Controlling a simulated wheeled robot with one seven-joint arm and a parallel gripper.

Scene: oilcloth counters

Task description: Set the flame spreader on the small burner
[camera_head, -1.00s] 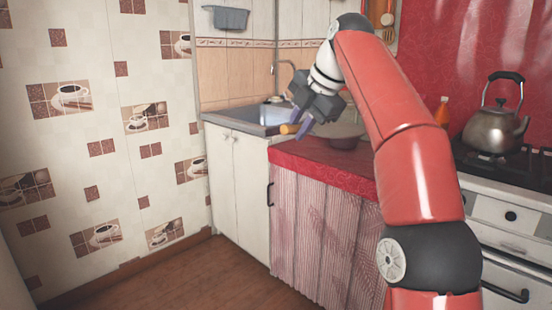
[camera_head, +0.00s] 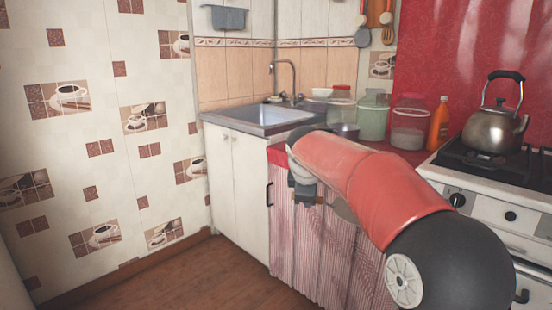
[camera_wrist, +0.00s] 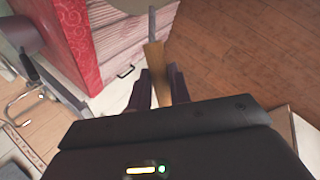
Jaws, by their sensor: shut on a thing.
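My gripper (camera_wrist: 160,88) is shut on the wooden handle (camera_wrist: 154,62) of the flame spreader. A thin metal rod joins the handle to a flat grey disc (camera_wrist: 140,5), cut off at the top of the wrist view. In the head view my gripper (camera_head: 304,197) hangs in front of the striped curtain, below the counter top. The disc (camera_head: 344,210) shows partly beside my arm, which hides the rest. The stove (camera_head: 490,210) stands at the right with black grates (camera_head: 455,158). I cannot pick out the small burner.
A steel kettle (camera_head: 494,132) stands on the stove. An orange bottle (camera_head: 438,125), a lidded clear jar (camera_head: 408,125) and a green canister (camera_head: 373,118) line the back of the red counter. The sink (camera_head: 262,118) is at the left. Floor in front is clear.

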